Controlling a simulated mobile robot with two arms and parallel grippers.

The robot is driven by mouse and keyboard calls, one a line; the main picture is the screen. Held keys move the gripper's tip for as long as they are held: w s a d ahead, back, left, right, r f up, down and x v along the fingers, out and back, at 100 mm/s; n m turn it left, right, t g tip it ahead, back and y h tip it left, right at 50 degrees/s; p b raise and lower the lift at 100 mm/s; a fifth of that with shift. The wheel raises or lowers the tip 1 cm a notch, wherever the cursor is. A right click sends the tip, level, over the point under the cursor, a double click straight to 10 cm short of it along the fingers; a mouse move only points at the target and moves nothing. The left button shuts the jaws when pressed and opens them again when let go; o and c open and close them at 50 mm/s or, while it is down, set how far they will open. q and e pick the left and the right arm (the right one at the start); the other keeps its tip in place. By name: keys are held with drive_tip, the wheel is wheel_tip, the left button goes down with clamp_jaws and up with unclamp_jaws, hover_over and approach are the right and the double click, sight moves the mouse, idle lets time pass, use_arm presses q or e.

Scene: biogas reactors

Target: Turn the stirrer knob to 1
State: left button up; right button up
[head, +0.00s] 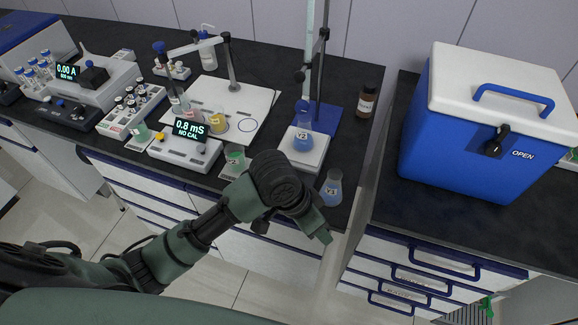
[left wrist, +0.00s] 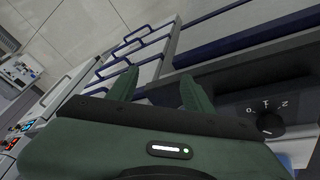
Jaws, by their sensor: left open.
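The stirrer knob (left wrist: 270,123) is small, round and black, on a dark panel at the right of the left wrist view. Marks that look like 0, 1 and 2 curve above it; I cannot tell clearly which one it points to. My left gripper (left wrist: 159,76) is open and empty, with the knob to the right of its fingers and apart from them. In the head view my left gripper (head: 323,234) is at the bench's front edge, below a white plate device (head: 309,158) bearing a flask marked Y2 (head: 303,141). The knob cannot be made out there. My right gripper is not in view.
A flask marked Y3 (head: 331,187) stands close beyond my left gripper. A beaker (head: 235,156) and the 0.8 mS meter (head: 186,146) stand to the left. A blue cooler box (head: 460,140) is on the right bench. Drawers with blue handles (head: 434,263) lie below.

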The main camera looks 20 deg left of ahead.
use_arm(q)
drive_tip(key=w+a+r, duration=0.1)
drive_tip(key=w, duration=0.1)
drive_tip(key=w+a+r+y, duration=0.1)
drive_tip(key=w, duration=0.1)
drive_tip(key=w+a+r+m+g+y, duration=0.1)
drive_tip(key=w+r, duration=0.1)
drive_tip(key=shift+w+a+r, duration=0.1)
drive_tip(key=shift+w+a, duration=0.15)
drive_tip(key=shift+w, duration=0.1)
drive_tip(key=w+a+r, duration=0.1)
drive_tip(key=a+r, duration=0.1)
drive_tip(key=w+a+r+y, duration=0.1)
drive_tip(key=w+a+r, duration=0.1)
drive_tip(key=w+a+r+g+y, duration=0.1)
drive_tip(key=w+a+r, duration=0.1)
drive_tip(key=shift+a+n, duration=0.35)
drive_tip(key=shift+n, duration=0.05)
drive_tip(key=shift+f+p, duration=0.6)
drive_tip(key=shift+f, duration=3.2)
clamp_jaws()
